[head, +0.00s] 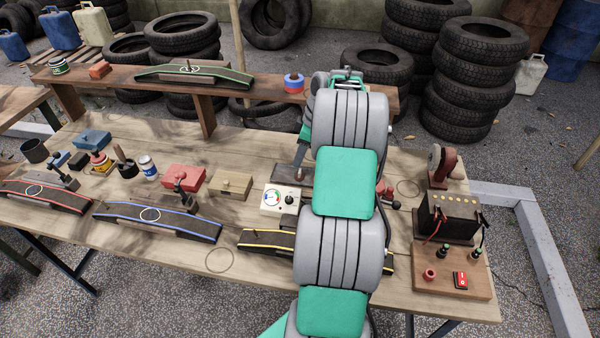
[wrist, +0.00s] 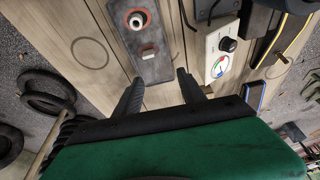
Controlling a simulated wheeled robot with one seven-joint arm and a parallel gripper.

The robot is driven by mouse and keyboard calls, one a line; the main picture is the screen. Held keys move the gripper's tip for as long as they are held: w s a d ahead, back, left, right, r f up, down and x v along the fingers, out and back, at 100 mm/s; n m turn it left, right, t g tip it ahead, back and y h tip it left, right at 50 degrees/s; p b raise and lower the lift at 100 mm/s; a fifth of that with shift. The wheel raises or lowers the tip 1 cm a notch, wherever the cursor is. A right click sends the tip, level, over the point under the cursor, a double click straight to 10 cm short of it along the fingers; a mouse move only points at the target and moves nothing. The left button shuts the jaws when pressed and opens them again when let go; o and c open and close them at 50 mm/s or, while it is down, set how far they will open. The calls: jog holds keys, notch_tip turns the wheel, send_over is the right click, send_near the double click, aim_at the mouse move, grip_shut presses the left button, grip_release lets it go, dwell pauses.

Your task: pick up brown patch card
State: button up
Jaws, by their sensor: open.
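I cannot pick out a brown patch card for certain. The closest brown item in the head view is a tan box-like block (head: 230,186) with a small knob, on the table left of the white gauge box (head: 282,199). My gripper (wrist: 158,82) is open and empty in the wrist view, its two fingers apart above the wooden table.
The gauge box also shows right of my fingers in the wrist view (wrist: 220,52). Red (head: 184,178) and blue (head: 92,139) boxes, a white can (head: 147,167) and edged ramps (head: 155,220) crowd the table. A battery (head: 447,217) stands at right. A raised shelf (head: 140,82) runs behind.

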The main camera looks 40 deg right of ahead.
aim_at(300, 171)
jog(key=f, duration=0.3)
jog(key=f+p, duration=0.1)
jog(key=f, duration=0.2)
jog(key=w+d+f, duration=0.1)
jog(key=f, duration=0.1)
jog(key=shift+w+d+f+p, duration=0.1)
jog(key=shift+f+p, duration=0.25)
jog(key=shift+f, duration=0.05)
grip_shut()
